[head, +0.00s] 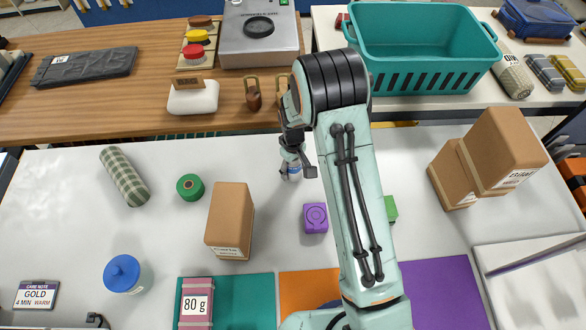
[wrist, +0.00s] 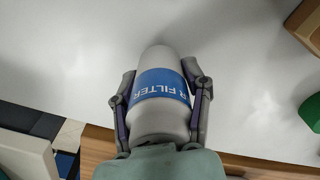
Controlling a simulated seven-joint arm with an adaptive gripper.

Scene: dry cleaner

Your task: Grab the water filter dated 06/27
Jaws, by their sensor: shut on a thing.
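My gripper (head: 297,168) is over the white table, near its far edge, and is shut on a water filter (head: 292,173). In the wrist view the filter (wrist: 157,112) is a light grey cylinder with a blue band that reads "R FILTER". The two fingers of my gripper (wrist: 160,90) press on its sides. No date shows on the side facing the camera. In the head view my gripper hides most of the filter. I cannot tell whether it touches the table.
A purple block (head: 315,218), a cardboard box (head: 230,221), a green roll (head: 190,187) and a blue-lidded jar (head: 127,274) stand nearby. Cardboard boxes (head: 500,152) stand at right. A teal basket (head: 428,60) and a wooden counter (head: 130,112) lie beyond.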

